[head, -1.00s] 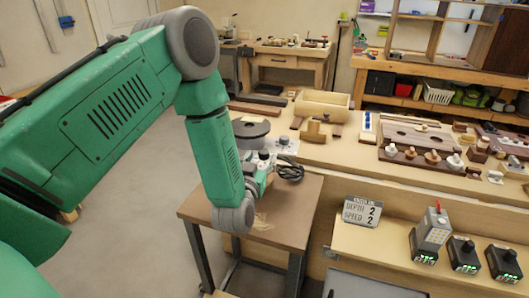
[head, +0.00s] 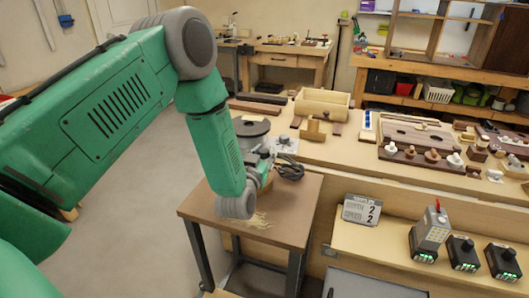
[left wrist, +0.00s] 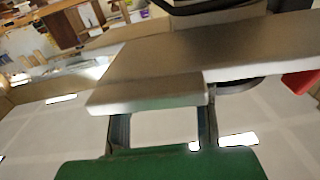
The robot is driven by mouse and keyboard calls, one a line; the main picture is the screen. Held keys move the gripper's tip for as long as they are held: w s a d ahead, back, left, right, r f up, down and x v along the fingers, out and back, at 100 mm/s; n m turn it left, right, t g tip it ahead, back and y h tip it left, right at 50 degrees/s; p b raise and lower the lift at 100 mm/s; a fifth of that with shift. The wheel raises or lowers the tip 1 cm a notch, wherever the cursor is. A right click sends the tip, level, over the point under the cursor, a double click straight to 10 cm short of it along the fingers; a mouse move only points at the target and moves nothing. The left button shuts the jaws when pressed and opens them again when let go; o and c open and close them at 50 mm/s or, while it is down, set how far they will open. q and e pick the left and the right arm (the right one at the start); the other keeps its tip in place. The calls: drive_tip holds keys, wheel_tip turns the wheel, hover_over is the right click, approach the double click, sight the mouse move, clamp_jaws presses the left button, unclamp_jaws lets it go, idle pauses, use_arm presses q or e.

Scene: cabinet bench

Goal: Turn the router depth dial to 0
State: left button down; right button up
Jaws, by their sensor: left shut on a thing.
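The router (head: 268,160) sits at the back of the small brown side table, its black cable coiled to its right. Two pale knobs show on its top, one at the left and one toward the back right. My left gripper (head: 262,178) is at the router's front, mostly behind my green wrist. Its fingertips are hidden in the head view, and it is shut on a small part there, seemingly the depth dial. The left wrist view shows a blurred grey metal block (left wrist: 148,95) and no clear dial. A sign (head: 361,211) reads depth 2, speed 2. My right gripper is not in view.
The side table (head: 290,205) has pale shavings in front of the router. The long bench behind holds a wooden box (head: 322,104) and a tray of wooden pieces (head: 418,143). Several black chargers or batteries stand on the lower right shelf. The floor at left is clear.

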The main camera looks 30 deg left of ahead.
use_arm(q)
drive_tip(key=shift+m+t+h, duration=0.3)
drive_tip(key=shift+m+h, duration=1.6)
drive_tip(key=shift+h, duration=1.1)
drive_tip(key=c, duration=1.2)
unclamp_jaws()
drive_tip(key=shift+s, duration=0.2)
drive_tip(key=s, duration=1.1)
drive_tip(key=shift+s+a, duration=0.3)
drive_tip(key=shift+a, duration=0.15)
drive_tip(key=shift+f, duration=0.1)
